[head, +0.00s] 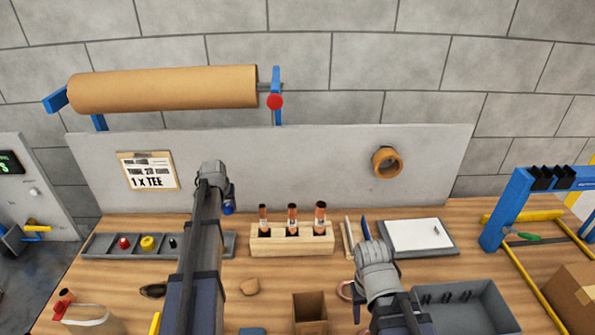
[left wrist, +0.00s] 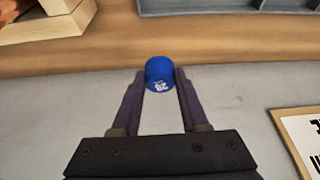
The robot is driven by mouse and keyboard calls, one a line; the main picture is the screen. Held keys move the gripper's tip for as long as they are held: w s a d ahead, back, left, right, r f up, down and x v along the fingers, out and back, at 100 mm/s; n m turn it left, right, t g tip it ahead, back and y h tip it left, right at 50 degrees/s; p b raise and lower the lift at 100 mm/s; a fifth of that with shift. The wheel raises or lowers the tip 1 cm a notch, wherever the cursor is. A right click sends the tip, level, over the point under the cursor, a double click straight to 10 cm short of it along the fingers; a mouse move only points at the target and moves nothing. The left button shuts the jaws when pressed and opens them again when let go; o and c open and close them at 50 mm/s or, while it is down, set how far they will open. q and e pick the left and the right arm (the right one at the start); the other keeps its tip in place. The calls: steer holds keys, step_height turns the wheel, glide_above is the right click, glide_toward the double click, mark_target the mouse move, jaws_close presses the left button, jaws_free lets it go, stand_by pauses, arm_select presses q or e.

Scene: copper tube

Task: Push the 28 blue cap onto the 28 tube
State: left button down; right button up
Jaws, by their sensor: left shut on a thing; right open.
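The blue cap (left wrist: 160,73), marked 28, is between the fingertips of my left gripper (left wrist: 160,85), which is shut on it. In the head view the blue cap (head: 229,207) shows under my left gripper (head: 227,195), in front of the grey back panel and left of the wooden rack (head: 290,246). Three copper tubes (head: 292,218) stand upright in the rack; the right one (head: 320,215) looks widest. No size marks are readable on them. My right gripper (head: 372,258) is right of the rack, open, with its fingers mostly hidden.
A grey tray (head: 104,245) with red, yellow and black caps lies left, partly behind my left arm. A white sheet on a dark board (head: 418,235) lies right of the rack. A cardboard box (head: 309,312) and a grey bin (head: 468,308) stand nearer the front.

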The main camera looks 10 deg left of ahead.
arm_select(q)
steer(key=d+r+p, duration=0.5)
steer(key=d, duration=0.1)
step_height(320, 180, up, 13)
steer(key=m+h+p, duration=0.1)
steer(key=m+p, duration=0.3)
steer(key=p, duration=0.9)
glide_above(292, 207)
steer(key=shift+s+f, duration=0.1)
steer(key=shift+f+b, duration=2.9)
steer(key=shift+b, duration=0.2)
steer(key=shift+f+b, duration=1.85)
steer(key=shift+f, duration=0.05)
steer(key=shift+c, duration=1.7)
jaws_free()
steer(key=shift+r, duration=0.1)
